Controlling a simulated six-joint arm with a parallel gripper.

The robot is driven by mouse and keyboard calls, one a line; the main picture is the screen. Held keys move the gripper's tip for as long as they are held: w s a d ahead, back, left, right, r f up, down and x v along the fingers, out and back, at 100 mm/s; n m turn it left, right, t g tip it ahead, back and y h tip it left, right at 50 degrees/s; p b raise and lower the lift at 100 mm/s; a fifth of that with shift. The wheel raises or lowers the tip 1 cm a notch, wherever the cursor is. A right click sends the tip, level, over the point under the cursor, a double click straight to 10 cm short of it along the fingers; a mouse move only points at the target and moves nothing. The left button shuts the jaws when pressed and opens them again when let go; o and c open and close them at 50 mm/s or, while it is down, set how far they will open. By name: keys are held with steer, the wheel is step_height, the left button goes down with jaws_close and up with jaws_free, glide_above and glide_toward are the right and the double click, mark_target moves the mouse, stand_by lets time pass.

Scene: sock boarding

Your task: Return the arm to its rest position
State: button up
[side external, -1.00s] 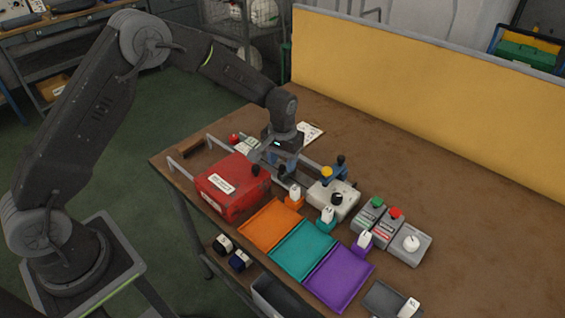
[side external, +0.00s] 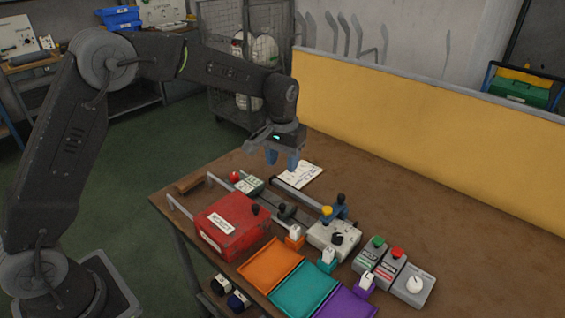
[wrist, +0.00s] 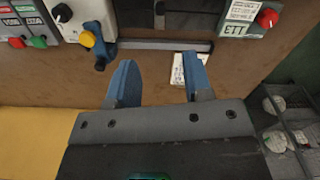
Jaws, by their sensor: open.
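My gripper (side external: 282,160) is in the air above the back part of the brown table (side external: 420,215), higher than the red box and the control boxes. Its two blue fingers are apart with nothing between them. In the wrist view the open blue fingers of my gripper (wrist: 158,85) show over bare table and a white paper (wrist: 178,70). No sock is in the fingers. The arm reaches over from the left in the side view.
A red box (side external: 232,225) stands at the table's left edge. Orange (side external: 270,265), teal (side external: 303,290) and purple (side external: 345,303) trays lie in front. A grey box with knobs (side external: 333,239) and button boxes (side external: 380,262) stand to the right. A yellow panel (side external: 430,120) closes the back.

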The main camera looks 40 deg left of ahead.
steer(key=s+a+r+m+t, duration=0.1)
steer(key=s+r+t, duration=0.2)
steer(key=s+r, duration=1.1)
steer(key=s+a+f+m+t, duration=0.1)
steer(key=s+f+t, duration=0.1)
steer(key=s, duration=1.3)
steer(key=shift+s+f+m+t, duration=0.15)
steer(key=shift+f+m+t, duration=0.05)
steer(key=shift+m+t, duration=0.1)
steer(key=shift+o, duration=0.2)
stand_by(0.3)
